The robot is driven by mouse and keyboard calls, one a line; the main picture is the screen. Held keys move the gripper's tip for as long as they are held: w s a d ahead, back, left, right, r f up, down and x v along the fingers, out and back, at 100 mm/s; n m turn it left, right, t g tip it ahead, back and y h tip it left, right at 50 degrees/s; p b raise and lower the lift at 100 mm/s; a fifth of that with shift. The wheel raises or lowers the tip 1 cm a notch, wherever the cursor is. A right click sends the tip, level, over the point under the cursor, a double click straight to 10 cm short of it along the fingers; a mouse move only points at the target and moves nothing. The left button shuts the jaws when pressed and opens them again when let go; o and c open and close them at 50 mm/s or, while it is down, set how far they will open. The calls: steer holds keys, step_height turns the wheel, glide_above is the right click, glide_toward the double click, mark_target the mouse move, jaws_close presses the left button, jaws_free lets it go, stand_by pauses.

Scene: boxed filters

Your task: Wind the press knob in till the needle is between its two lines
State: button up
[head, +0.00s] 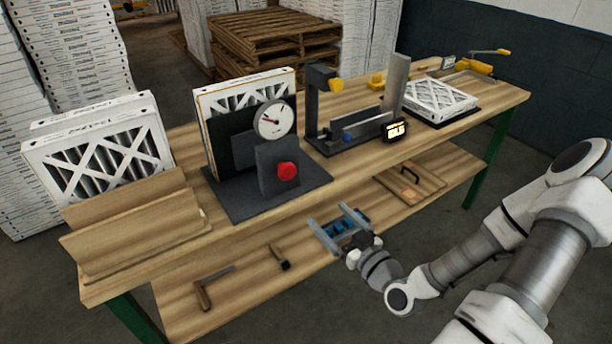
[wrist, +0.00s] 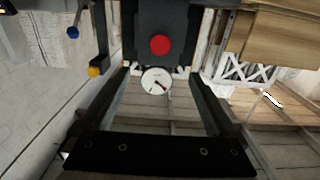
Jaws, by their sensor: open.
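The red press knob (head: 287,171) sits on the dark front block of the press (head: 247,203), facing the front. The round white gauge (head: 273,119) is above it; its dark needle points up-left, but its two lines are too small to make out. In the wrist view the picture is inverted, with the red knob (wrist: 160,44) above the gauge (wrist: 157,81). My gripper (head: 338,229) is open and empty, in front of the bench and apart from the knob. In the wrist view its two dark fingers (wrist: 163,72) stand wide on either side of the gauge.
Boxed filters (head: 95,150) stand in a wooden rack at the left. A dark fixture with a digital display (head: 396,131) and another filter (head: 439,97) are to the right of the press. A square (head: 207,285) and a brush (head: 279,257) lie on the lower shelf.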

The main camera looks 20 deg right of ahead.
steer(key=shift+f, duration=0.1)
steer(key=b, duration=0.4)
glide_toward(289, 174)
steer(key=x, duration=0.8)
steer(key=shift+w+a, duration=0.1)
steer(key=shift+w, duration=0.1)
steer(key=c, duration=1.4)
steer(key=shift+o, duration=0.2)
